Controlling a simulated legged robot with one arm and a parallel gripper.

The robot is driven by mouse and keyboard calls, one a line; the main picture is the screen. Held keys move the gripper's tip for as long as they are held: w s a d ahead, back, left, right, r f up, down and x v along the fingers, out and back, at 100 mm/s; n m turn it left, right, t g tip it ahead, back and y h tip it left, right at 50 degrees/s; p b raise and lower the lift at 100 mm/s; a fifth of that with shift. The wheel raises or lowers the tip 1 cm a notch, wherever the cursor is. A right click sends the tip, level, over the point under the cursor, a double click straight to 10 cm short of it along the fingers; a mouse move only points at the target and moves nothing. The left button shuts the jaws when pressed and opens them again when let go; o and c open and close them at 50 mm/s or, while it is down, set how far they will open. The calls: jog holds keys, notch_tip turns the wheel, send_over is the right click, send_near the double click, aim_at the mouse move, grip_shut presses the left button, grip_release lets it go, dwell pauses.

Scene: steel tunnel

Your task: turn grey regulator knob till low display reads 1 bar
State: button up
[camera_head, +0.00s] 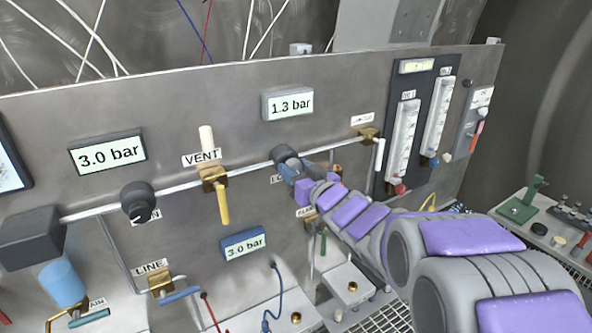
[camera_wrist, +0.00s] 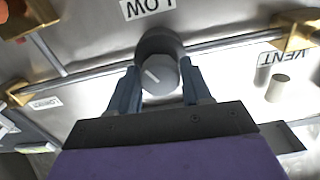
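The grey regulator knob (camera_wrist: 160,76) sits between my gripper's two blue-grey fingers in the wrist view, under the LOW label (camera_wrist: 149,8). Its white pointer line is slanted. My gripper (camera_wrist: 159,86) is closed around the knob, with a finger against each side. In the head view my gripper (camera_head: 289,168) is at the pipe, and the fingers and arm hide most of the knob and its label. The display (camera_head: 288,104) above it reads 1.3 bar.
A dark knob (camera_head: 138,202) on the same pipe sits left, below a 3.0 bar display (camera_head: 108,152). The VENT valve with yellow handle (camera_head: 222,205) stands between the knobs. A blue-framed display (camera_head: 245,246) reads 3.0 bar. A brass valve (camera_head: 369,134) and flow tubes (camera_head: 403,142) are right.

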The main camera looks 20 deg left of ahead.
jog(key=c, duration=0.6)
jog(key=shift+n, duration=0.4)
jog(key=shift+n+b, duration=0.3)
jog(key=shift+n, duration=2.4)
jog(key=o, duration=1)
jog(key=shift+o, duration=0.2)
jog(key=shift+s, duration=0.1)
